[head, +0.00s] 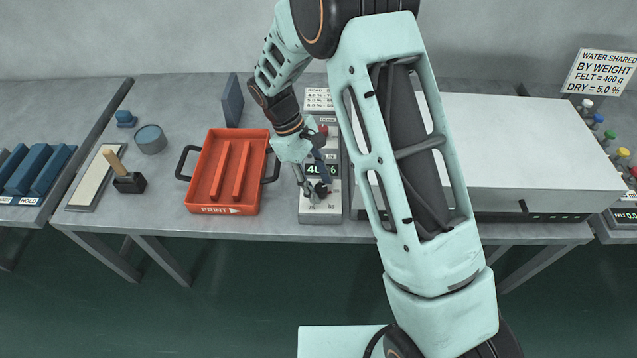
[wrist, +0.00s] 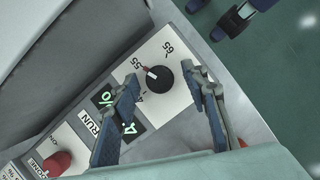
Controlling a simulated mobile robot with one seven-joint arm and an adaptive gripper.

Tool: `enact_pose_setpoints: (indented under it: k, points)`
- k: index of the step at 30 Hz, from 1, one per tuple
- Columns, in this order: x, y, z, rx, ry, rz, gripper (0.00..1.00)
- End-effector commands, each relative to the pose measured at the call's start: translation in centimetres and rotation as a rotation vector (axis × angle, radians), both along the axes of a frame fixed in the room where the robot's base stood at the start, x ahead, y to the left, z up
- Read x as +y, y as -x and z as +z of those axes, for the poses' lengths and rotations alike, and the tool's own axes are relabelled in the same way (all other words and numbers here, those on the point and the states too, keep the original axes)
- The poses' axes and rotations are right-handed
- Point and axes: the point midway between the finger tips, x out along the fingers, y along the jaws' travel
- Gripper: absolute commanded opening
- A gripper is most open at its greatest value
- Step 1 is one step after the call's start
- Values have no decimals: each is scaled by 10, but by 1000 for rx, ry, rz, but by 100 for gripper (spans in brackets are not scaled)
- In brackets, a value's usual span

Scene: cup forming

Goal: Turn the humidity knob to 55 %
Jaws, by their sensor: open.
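The humidity knob (wrist: 161,80) is a round black dial on the pale sloped face of the control box (head: 320,215). In the wrist view its light pointer mark lies toward the 55 label, with a small red mark beside it. A 65 label also shows. My gripper (wrist: 161,82) is open, with one finger on each side of the knob and a visible gap to each. In the head view my gripper (head: 315,189) is over the knob and largely hides it. The green display (head: 320,170) seems to read about 40, partly hidden.
A red button (head: 323,130) is higher on the box. A red tray (head: 203,175) stands left of the box. A large grey-white cabinet (head: 540,150) stands right, behind my arm. The table's front edge is just below the box.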

Motion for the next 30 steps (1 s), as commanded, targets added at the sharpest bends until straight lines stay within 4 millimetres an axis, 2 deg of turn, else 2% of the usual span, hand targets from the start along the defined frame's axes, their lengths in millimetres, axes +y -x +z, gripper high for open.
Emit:
enact_pose_setpoints:
  k: [5,12,18,24,30]
  points:
    - [7,-4,18,-3,-3,1,41]
    - [25,-14,65,-5,-3,0,41]
    - [37,-19,97,-3,-3,1,41]
    - [41,-21,110,0,-1,0,41]
    - [41,-21,111,0,-1,1,41]
